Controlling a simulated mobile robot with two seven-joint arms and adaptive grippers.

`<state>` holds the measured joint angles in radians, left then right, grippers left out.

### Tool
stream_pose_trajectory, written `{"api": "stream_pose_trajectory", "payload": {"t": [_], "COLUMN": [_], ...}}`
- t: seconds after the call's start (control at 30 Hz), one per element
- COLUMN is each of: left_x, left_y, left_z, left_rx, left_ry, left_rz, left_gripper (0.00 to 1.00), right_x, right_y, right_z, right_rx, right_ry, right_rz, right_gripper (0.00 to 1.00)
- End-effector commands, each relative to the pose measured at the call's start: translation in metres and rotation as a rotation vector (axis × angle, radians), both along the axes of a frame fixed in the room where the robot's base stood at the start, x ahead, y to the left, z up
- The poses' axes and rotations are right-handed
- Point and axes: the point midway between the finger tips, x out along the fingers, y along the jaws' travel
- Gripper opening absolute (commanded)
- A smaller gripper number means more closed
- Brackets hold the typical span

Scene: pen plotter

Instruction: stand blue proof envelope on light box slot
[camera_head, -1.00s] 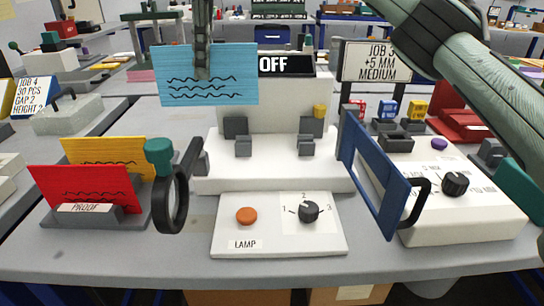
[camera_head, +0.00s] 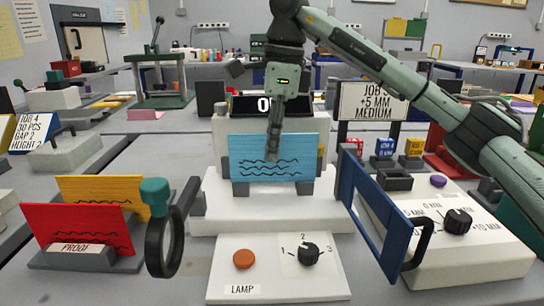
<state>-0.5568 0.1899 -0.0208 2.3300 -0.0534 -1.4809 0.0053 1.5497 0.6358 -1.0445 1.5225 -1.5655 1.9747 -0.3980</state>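The blue envelope (camera_head: 300,157), with black wavy lines on its face, is upright in front of the white light box (camera_head: 226,128). My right gripper (camera_head: 274,150) comes down from above and is shut on the envelope's upper middle. The envelope's lower edge is level with the dark grey holder blocks (camera_head: 240,188) on the light box's base (camera_head: 270,214). I cannot tell whether it rests in the slot, as the envelope hides most of it. My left gripper is not in view.
Red (camera_head: 75,228) and yellow (camera_head: 100,188) envelopes stand in a PROOF rack at left. A magnifier (camera_head: 163,245) stands beside it. The lamp panel (camera_head: 278,272) is in front. A blue framed panel (camera_head: 372,215) and a dial box (camera_head: 470,260) are at right.

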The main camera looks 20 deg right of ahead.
Motion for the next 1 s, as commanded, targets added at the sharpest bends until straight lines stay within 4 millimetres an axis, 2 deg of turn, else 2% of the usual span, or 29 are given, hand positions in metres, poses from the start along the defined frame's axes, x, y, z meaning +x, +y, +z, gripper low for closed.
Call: {"api": "stream_pose_trajectory", "payload": {"t": [0.1, 0.5, 0.7, 1.0], "left_x": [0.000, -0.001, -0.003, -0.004], "left_y": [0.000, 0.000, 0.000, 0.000], "left_z": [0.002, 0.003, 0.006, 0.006], "left_rx": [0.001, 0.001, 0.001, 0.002], "left_ry": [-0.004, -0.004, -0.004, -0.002], "left_rz": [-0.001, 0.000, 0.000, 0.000], "left_gripper": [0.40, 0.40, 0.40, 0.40], "right_x": [0.000, 0.000, 0.000, 0.000], "right_y": [0.000, 0.000, 0.000, 0.000], "right_z": [-0.018, -0.024, -0.023, -0.021], "right_rx": [-0.001, 0.000, 0.000, 0.000], "right_ry": [0.002, 0.000, 0.000, 0.000], "right_rz": [0.000, 0.000, 0.000, 0.000], "right_gripper": [0.00, 0.00, 0.26, 0.26]}}
